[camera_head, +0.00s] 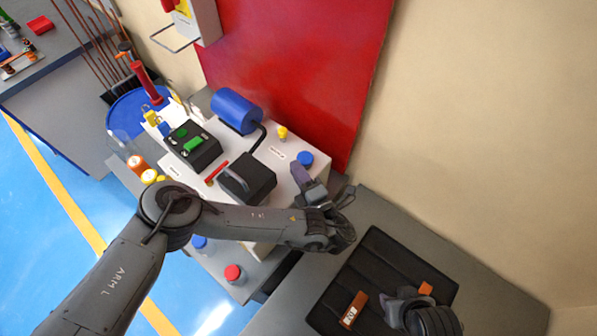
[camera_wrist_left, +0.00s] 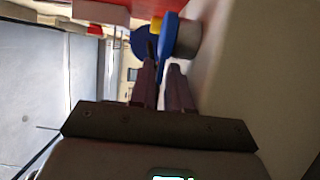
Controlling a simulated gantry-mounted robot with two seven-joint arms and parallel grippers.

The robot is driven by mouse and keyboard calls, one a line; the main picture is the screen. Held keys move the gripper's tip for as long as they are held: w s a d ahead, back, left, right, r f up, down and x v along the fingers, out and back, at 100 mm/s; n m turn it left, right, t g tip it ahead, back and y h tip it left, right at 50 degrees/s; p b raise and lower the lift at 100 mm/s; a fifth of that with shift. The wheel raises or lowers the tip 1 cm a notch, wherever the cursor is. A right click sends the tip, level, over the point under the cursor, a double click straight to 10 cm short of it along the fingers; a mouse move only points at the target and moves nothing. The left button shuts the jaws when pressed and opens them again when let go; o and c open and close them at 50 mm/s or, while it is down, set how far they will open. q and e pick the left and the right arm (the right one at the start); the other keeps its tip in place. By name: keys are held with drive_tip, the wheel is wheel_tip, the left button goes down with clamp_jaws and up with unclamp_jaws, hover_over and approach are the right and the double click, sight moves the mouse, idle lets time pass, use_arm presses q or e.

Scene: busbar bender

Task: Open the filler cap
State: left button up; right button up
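A blue round cap (camera_head: 305,158) sits on the right end of the white machine top; I take it for the filler cap. My left gripper (camera_head: 300,172) is right beside the cap, at its near side. In the left wrist view the blue cap (camera_wrist_left: 170,36) has a grey neck and lies just ahead of the fingers. The two fingers of the left gripper (camera_wrist_left: 163,68) are apart, with a bit of blue showing between them; I cannot tell whether they touch it. My right gripper (camera_head: 400,301) is over the black mat at the lower right; its fingers are not clear.
The machine top (camera_head: 283,154) also holds a blue motor cylinder (camera_head: 236,110), a small yellow cap (camera_head: 282,132), a black block (camera_head: 247,179) and a black box with green buttons (camera_head: 193,146). A black mat (camera_head: 372,258) carries an orange-brown block (camera_head: 353,309). A red panel stands behind.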

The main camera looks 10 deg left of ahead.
use_arm(q)
clamp_jaws()
idle(1.4)
